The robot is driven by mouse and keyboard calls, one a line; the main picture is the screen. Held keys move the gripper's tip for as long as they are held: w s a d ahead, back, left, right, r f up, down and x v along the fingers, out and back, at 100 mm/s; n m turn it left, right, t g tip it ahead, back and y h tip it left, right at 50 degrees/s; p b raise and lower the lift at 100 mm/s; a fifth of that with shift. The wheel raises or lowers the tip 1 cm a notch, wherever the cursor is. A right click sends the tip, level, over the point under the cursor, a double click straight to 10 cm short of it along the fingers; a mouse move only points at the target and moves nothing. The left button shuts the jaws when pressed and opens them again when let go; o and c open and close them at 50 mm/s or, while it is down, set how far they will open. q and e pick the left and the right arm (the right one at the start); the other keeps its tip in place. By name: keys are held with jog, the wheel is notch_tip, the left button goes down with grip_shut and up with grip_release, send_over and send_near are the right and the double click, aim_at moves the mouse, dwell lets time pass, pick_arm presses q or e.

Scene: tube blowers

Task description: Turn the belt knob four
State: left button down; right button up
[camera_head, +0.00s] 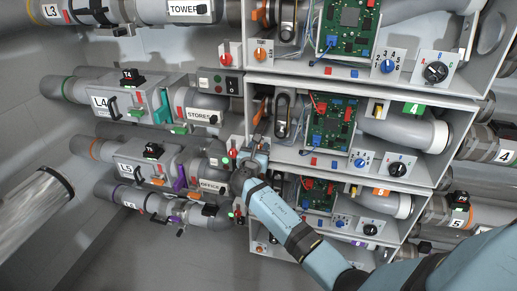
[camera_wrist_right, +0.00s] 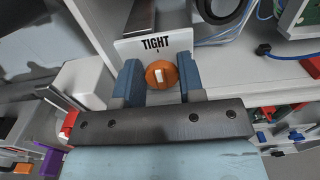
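In the right wrist view an orange round knob (camera_wrist_right: 161,74) with a white mark sits under a white "TIGHT" label (camera_wrist_right: 155,44). My right gripper (camera_wrist_right: 161,78) has one blue finger on each side of this knob, and I see no clear gap between fingers and knob. In the head view my right gripper (camera_head: 250,155) is at the left edge of the second shelf unit (camera_head: 345,170), in the row with the "L4" pipe (camera_head: 99,101). It hides the knob there. My left gripper is not in view.
Similar orange knobs show on the unit above (camera_head: 262,54) and the unit below (camera_head: 260,247). Close by are a red knob (camera_head: 232,153), the "STORES" pipe (camera_head: 203,114) and a green circuit board (camera_head: 331,124). Floor at the lower left is free.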

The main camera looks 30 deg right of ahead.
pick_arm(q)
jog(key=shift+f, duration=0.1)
pick_arm(e)
jog(key=shift+m, duration=0.4)
pick_arm(q)
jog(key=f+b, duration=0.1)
jog(key=b, duration=0.4)
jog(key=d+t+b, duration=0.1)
jog(key=b, duration=0.4)
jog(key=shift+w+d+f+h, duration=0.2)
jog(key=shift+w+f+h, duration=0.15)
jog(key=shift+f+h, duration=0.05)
pick_arm(e)
jog(key=m, duration=0.5)
jog(key=f+m, duration=0.1)
jog(key=m, duration=1)
jog(key=shift+s+d+f+m, duration=0.15)
jog(key=shift+s+d+m, duration=0.15)
jog(key=shift+s+m, duration=0.1)
jog(key=o, duration=0.6)
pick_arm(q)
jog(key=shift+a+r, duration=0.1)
pick_arm(e)
jog(key=shift+s, duration=0.1)
